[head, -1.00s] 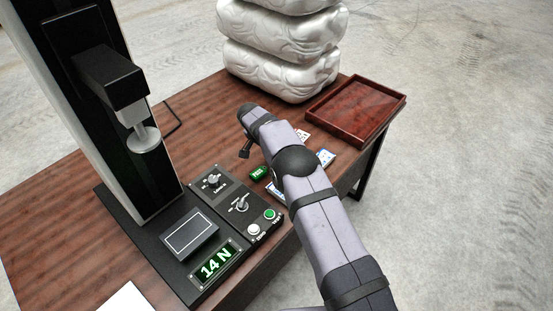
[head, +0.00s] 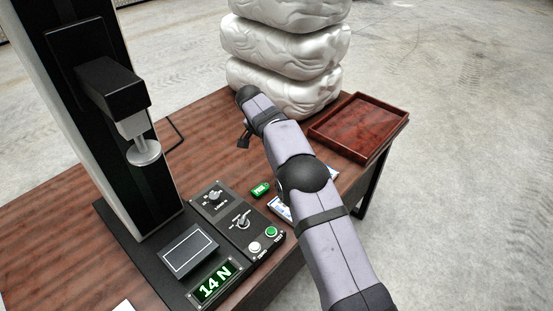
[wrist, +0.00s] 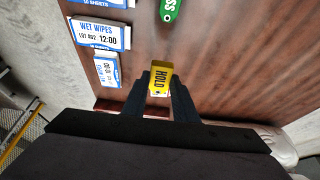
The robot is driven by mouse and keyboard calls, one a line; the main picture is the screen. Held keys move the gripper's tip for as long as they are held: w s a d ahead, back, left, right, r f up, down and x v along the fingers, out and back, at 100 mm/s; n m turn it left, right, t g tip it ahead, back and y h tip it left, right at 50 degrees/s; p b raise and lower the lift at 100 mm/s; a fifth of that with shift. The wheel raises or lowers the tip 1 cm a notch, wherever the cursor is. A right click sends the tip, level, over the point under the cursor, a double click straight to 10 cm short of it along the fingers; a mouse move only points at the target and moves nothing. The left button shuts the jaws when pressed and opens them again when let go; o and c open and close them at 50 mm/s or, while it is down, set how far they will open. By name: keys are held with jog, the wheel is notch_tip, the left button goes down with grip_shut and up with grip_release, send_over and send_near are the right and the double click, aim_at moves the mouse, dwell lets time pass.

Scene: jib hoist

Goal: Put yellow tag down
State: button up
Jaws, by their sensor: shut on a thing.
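The yellow tag (wrist: 160,78), marked HOLD, is between the fingers of my gripper (wrist: 159,92) in the wrist view. The gripper is shut on it, above the brown table top. I cannot tell how far the tag is from the wood. In the head view my gripper (head: 244,138) is over the table, left of the white stack, and the tag cannot be made out there. A green tag (head: 260,190) lies on the table beside the control panel. It also shows at the top of the wrist view (wrist: 171,9).
Wet wipes packs (wrist: 100,33) lie on the table, partly hidden by my arm in the head view. A red-brown tray (head: 358,127) sits at the right edge. White bundles (head: 286,45) are stacked at the back. A test stand with a 14 N display (head: 214,283) stands left.

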jog(key=shift+d+r, duration=0.3)
jog(key=shift+d, duration=0.1)
jog(key=s+d+r+n+y+p, duration=0.25)
jog(key=d+n, duration=0.25)
jog(key=d, duration=1)
jog(key=shift+m+t+h, duration=0.3)
jog(key=shift+t+h, duration=0.2)
jog(key=shift+h, duration=0.05)
jog(key=shift+s+a+f+p, duration=0.2)
jog(key=shift+f+p, duration=0.35)
jog(key=shift+f, duration=1.9)
jog(key=shift+s+a+f+p, duration=0.15)
jog(key=shift+f+p, duration=0.4)
jog(key=shift+f, duration=1.9)
jog(key=shift+d, duration=0.1)
jog(key=shift+f, duration=0.15)
jog(key=o, duration=1)
